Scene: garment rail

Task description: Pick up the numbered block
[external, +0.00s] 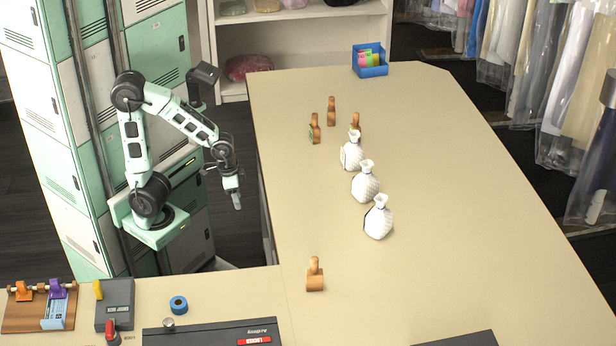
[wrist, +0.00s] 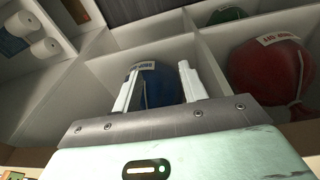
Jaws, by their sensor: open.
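No number is readable on any block in these frames, so I cannot tell which is the numbered one. Several small wooden blocks with knob-like handles stand on the counter: one alone near the front (external: 314,275), the others behind, such as the left one (external: 314,129) and the far one (external: 331,111). My gripper (external: 236,203) hangs left of the counter's long edge, away from all the blocks. In the wrist view my gripper (wrist: 158,68) is open, its fingers apart and pointing toward a blue bundle (wrist: 160,88) in a compartment.
Three white vases (external: 378,217) stand mid-counter. A blue box (external: 369,61) with coloured cards is at the back. A red tagged bundle (wrist: 268,70) lies in another compartment. Hanging garments (external: 570,110) line the right. The counter's right half (external: 470,200) is clear.

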